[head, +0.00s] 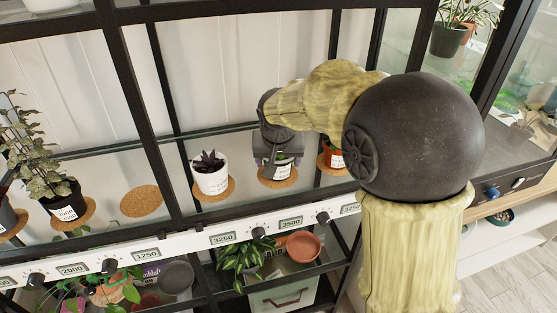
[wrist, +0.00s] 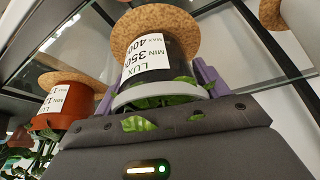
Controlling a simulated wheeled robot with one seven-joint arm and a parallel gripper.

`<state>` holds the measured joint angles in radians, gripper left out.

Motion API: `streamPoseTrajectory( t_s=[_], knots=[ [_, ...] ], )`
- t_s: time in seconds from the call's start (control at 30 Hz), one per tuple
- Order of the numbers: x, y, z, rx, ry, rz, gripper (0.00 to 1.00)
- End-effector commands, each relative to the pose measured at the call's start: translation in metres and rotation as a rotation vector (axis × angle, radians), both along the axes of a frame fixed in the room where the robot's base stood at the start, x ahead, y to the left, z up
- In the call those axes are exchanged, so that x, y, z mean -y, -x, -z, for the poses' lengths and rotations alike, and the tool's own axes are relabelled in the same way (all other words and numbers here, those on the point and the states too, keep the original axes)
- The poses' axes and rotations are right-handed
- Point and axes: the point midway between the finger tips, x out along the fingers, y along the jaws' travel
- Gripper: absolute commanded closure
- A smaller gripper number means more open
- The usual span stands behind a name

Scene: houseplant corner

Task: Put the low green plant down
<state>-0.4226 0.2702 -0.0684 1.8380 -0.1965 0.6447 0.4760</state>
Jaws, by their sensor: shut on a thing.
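The low green plant shows in the wrist view as green leaves (wrist: 160,100) at the rim of a dark pot with a white lux label (wrist: 147,58). My gripper (wrist: 155,90) is shut on this pot near its rim, one purple finger on each side. In the head view my gripper (head: 278,147) comes from above and hides most of the plant; the pot (head: 284,170) shows below it. The pot is upright over a round cork mat (head: 278,182), at or very near it; I cannot tell whether they touch. The mat also shows in the wrist view (wrist: 143,24).
A white pot with a purple plant (head: 210,180) stands close on the left, an orange pot (head: 333,157) close on the right. An empty cork mat (head: 141,201) lies farther left. Black frame posts and a front rail with labels and knobs (head: 240,236) bound the shelf.

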Motion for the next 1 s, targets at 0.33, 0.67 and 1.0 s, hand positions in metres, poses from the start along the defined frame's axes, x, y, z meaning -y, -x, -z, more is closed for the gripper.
streamPoseTrajectory(
  t_s=[0.33, 0.67, 1.0],
  knots=[
    [-0.002, 0.000, 0.002, 0.000, 0.000, -0.003, 0.11],
    [0.001, 0.000, 0.001, 0.000, 0.001, 0.001, 0.05],
    [0.002, 0.014, -0.036, 0.004, -0.001, 0.003, 0.05]
  ],
)
